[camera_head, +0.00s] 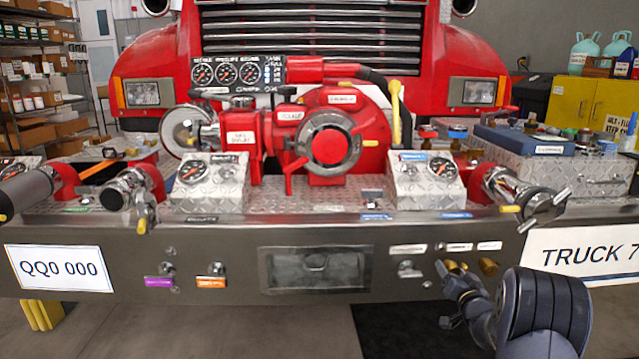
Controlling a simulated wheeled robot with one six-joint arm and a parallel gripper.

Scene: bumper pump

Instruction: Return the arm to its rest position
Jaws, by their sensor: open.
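My arm (540,312), dark blue-grey, rises at the lower right in front of the truck bumper. Its end, my gripper (452,294), points left and up, low in front of the bumper panel. The gripper is open, and I see nothing held in it. It is close to the brass fittings (488,266) under the small labels. I cannot tell whether it touches them. Part of the wrist is hidden behind the thick arm link.
The red fire truck's bumper (200,245) spans the view, with the red pump (335,140) and gauges on top. A metal valve (520,195) juts out above my arm. A TRUCK 7 sign (590,252) is behind the arm.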

